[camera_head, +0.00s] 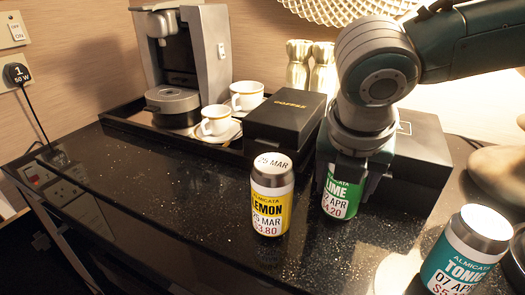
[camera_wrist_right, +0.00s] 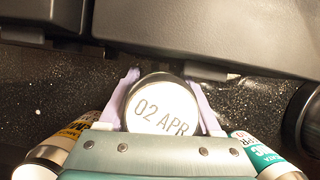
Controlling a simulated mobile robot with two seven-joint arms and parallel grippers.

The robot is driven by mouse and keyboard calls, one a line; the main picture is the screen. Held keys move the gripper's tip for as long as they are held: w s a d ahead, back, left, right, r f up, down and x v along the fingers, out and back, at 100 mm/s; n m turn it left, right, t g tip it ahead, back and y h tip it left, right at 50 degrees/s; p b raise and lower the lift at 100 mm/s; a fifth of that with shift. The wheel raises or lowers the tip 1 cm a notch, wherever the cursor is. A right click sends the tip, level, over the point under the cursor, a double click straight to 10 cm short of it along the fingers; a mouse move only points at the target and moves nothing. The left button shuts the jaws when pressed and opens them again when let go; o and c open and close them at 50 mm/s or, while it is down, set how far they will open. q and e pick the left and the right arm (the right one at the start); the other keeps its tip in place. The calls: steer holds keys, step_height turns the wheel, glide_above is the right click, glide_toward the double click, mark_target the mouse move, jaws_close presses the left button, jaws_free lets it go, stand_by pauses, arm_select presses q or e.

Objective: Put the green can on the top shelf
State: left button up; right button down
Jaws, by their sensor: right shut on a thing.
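The green can (camera_head: 341,199), labelled LIME, stands upright on the black counter, behind and right of the yellow can. My right gripper (camera_head: 352,172) comes down over it from above and is shut on it. In the right wrist view the can's silver lid (camera_wrist_right: 162,106), printed 02 APR, sits between the two pale fingers. The gripper hides part of the can in the head view. No top shelf can be made out in these views. My left gripper is not in view.
A yellow LEMON can (camera_head: 270,205) and a teal TONIC can (camera_head: 462,255) stand close by. Black boxes (camera_head: 285,115) are behind, beside a coffee machine (camera_head: 185,60) and white cups (camera_head: 216,121). The counter (camera_head: 160,190) is clear at left.

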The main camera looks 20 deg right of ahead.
steer(key=shift+c, duration=0.4)
jaws_free()
